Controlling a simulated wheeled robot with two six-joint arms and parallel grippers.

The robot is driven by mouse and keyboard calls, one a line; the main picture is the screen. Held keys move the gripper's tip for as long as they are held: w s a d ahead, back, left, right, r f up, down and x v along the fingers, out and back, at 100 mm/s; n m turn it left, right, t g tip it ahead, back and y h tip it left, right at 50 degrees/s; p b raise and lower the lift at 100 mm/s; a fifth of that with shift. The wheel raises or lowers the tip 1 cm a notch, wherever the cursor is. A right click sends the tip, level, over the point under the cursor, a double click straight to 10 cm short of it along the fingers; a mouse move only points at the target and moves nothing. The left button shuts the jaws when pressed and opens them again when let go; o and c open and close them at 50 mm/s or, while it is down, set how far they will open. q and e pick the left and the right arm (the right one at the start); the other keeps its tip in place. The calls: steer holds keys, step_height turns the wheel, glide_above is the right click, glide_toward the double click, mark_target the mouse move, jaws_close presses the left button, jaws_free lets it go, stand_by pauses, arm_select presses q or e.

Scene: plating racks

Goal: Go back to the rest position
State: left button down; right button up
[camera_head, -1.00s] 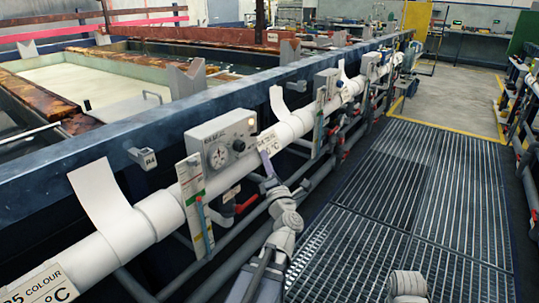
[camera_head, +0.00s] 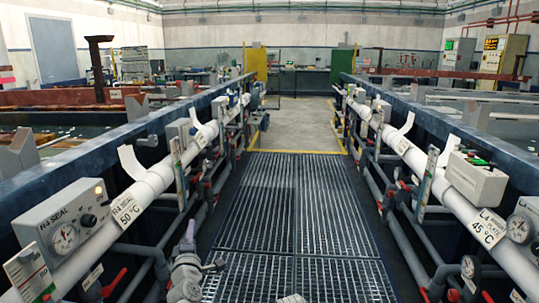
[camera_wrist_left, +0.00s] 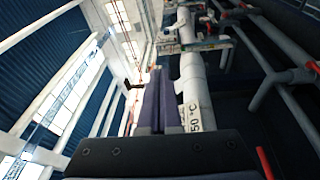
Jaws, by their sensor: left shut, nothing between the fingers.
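My left gripper (camera_head: 190,228) shows low in the head view, left of centre, with its grey arm below it. Its slim purple-grey fingers are shut and empty, pointing up and forward beside the left row of pipes. In the left wrist view the closed fingers (camera_wrist_left: 158,100) lie together, with the white pipe just to their right in the picture. My right gripper is not in view; only a small grey part of me shows at the bottom edge of the head view.
A grated walkway (camera_head: 290,215) runs straight ahead between two tank rows. White pipes with valves line it on the left (camera_head: 150,187) and right (camera_head: 455,208). A gauge box (camera_head: 68,225) labelled R4 SEAL is at left. The walkway ahead is clear.

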arm_select(q)
steer(key=d+f+m+g+h, duration=0.3)
steer(key=d+f+m+h, duration=0.4)
steer(key=d, duration=0.4)
steer(key=s+d+f+m+g+h, duration=0.1)
steer(key=s+d+f+m+g, duration=0.75)
steer(key=d+f, duration=0.2)
steer(key=s+a+f+m+g+y, duration=0.2)
steer(key=s+f+m+g+y, duration=0.15)
steer(key=s, duration=0.45)
steer(key=s+a+f+m+g+y, duration=0.15)
steer(key=s+f+m+g, duration=0.25)
steer(key=s, duration=0.4)
step_height(320, 180, up, 30)
steer(key=p, duration=2.9)
steer(key=shift+s+f, duration=0.2)
steer(key=shift+s, duration=0.1)
